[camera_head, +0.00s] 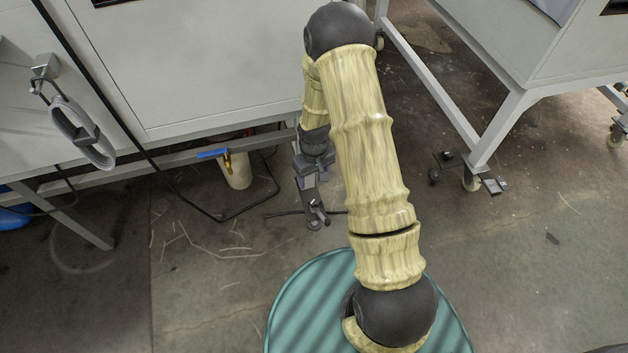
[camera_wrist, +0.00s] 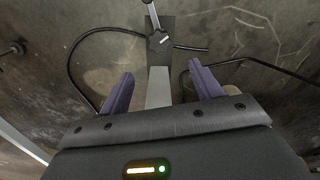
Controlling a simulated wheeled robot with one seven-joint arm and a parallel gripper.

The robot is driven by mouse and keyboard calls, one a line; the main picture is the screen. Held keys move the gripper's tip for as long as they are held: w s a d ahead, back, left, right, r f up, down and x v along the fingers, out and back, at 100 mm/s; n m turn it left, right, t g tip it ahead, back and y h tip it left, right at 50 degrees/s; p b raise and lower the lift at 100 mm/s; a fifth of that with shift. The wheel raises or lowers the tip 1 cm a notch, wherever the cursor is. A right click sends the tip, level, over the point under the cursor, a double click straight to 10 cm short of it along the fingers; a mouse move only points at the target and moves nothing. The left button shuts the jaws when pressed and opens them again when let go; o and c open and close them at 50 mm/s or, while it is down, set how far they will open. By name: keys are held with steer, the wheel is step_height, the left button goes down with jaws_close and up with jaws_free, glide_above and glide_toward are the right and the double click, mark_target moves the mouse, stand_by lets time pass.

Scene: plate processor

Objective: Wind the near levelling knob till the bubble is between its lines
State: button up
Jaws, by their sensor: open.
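A dark star-shaped knob (camera_wrist: 158,40) on a dark plate shows beyond my fingertips in the wrist view. A pale rod stands at its top side, and a grey bar runs from it back between my fingers. In the head view a dark foot-like fitting (camera_head: 316,213) sits just below my gripper (camera_head: 312,184), near the floor. I cannot tell for sure that this is the near levelling knob. My gripper also shows in the wrist view (camera_wrist: 160,76): its two purple fingers are apart, with the knob ahead of them, not touched. No bubble or lines can be made out.
A grey cabinet (camera_head: 200,70) stands behind on a frame. A blue-handled valve (camera_head: 212,154) and a white container (camera_head: 238,174) are under it. Black cable (camera_wrist: 85,50) lies on the floor. Another framed machine (camera_head: 530,45) on castors stands right. Floor at lower left is mostly clear.

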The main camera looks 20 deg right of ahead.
step_height(320, 180, up, 6)
steer(key=shift+f+p, duration=0.2)
steer(key=shift+p, duration=0.75)
steer(key=s+r+m+t+p, duration=0.1)
steer(key=s+r+p, duration=0.45)
steer(key=r, duration=0.95)
steer(key=s+r+m+t+p, duration=0.2)
steer(key=s+r, duration=0.7)
steer(key=r, duration=0.5)
step_height(320, 180, up, 38)
steer(key=p, duration=3.8)
steer(key=shift+a, duration=0.1)
